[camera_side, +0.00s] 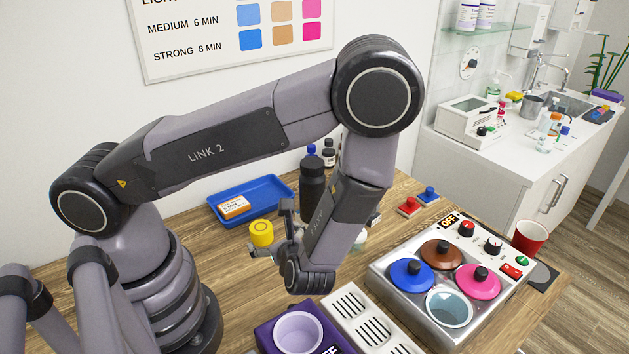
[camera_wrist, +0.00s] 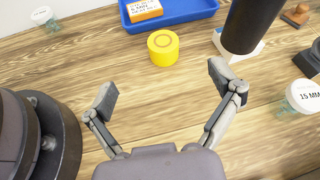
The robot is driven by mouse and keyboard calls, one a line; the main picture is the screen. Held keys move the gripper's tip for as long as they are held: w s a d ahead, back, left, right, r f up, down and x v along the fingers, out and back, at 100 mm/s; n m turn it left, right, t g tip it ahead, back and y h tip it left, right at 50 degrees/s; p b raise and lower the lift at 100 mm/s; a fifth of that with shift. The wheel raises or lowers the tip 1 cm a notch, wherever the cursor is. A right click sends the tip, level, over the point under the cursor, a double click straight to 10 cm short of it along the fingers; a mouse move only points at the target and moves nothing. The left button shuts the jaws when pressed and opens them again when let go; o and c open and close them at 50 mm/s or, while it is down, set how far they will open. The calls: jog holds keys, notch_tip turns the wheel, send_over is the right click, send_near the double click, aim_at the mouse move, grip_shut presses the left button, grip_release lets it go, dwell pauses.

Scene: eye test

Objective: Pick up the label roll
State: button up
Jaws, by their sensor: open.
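A short yellow cylinder with a ring on its top, which looks like the label roll (camera_wrist: 163,48), stands upright on the wooden table in the wrist view. It also shows in the side view (camera_side: 260,235). My gripper (camera_wrist: 165,84) is open, with its two fingers spread wide and nothing between them but bare table. The roll lies beyond the fingertips, roughly centred between them and apart from both. In the side view my gripper (camera_side: 269,228) is close to the roll, and one finger stands up beside it.
A blue tray (camera_side: 273,201) holding an orange-and-white box (camera_wrist: 144,9) lies behind the roll. A tall dark bottle (camera_wrist: 252,22) stands right of it, near the right finger. A jar marked 15 MM (camera_wrist: 304,96) is farther right. A control panel with coloured lids (camera_side: 385,268) stands at the right.

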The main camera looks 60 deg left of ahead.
aim_at(263, 236)
jog(key=f+m, duration=0.1)
jog(key=s+f+m+t, duration=0.1)
jog(key=f, duration=0.1)
jog(key=f+m, duration=0.1)
jog(key=f, duration=0.1)
jog(key=shift+s+a+m+t, duration=0.25)
jog(key=shift+m+t, duration=0.05)
jog(key=shift+a+f, duration=0.2)
jog(key=shift+a, duration=0.1)
jog(key=x, duration=0.7)
jog(key=shift+w+a+f, duration=0.15)
jog(key=shift+a, duration=0.15)
jog(key=shift+x, duration=2.7)
jog(key=shift+w, duration=0.2)
jog(key=shift+c, duration=0.2)
jog(key=c, duration=1.2)
